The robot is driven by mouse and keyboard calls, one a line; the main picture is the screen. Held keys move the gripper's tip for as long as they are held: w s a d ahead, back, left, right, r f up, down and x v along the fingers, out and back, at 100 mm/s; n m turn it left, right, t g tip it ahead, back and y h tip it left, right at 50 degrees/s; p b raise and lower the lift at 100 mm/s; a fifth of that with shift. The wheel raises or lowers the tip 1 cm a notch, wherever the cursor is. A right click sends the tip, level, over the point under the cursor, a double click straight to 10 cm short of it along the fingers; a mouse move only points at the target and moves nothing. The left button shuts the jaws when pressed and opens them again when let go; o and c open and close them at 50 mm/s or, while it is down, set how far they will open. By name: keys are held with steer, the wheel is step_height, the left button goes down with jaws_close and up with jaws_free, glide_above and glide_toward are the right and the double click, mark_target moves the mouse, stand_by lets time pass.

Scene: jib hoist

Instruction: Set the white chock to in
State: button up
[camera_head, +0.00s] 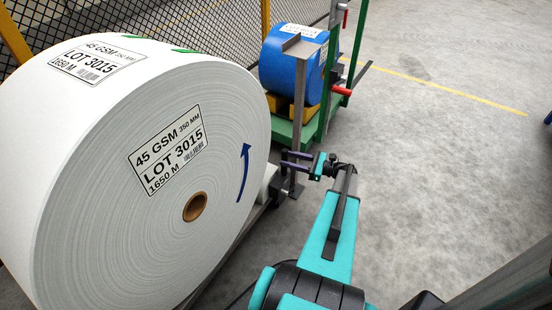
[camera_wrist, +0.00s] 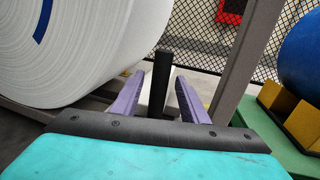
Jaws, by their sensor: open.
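The large white paper roll (camera_head: 110,190) fills the left of the head view and the upper left of the wrist view (camera_wrist: 70,45). A pale block, seemingly the white chock (camera_head: 268,179), sits low beside the roll's right side, partly hidden. In the wrist view a whitish block (camera_wrist: 145,98) shows low between my fingers, with a dark upright post (camera_wrist: 160,75) in front of or on it. My gripper (camera_head: 284,161) is open, its purple fingers on either side of the post in the wrist view (camera_wrist: 160,84). Contact is not visible.
A grey upright post (camera_head: 299,105) stands close to my gripper. Behind it, a blue roll (camera_head: 283,68) rests on yellow blocks on a green cart (camera_head: 312,130) with red handles. A mesh fence (camera_head: 225,25) runs behind. The floor (camera_head: 440,160) at right is clear.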

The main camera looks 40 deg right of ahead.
steer(key=b, duration=0.1)
glide_above(276, 168)
steer(key=shift+w+d, duration=0.1)
steer(key=shift+w, duration=0.1)
jaws_close()
stand_by(0.3)
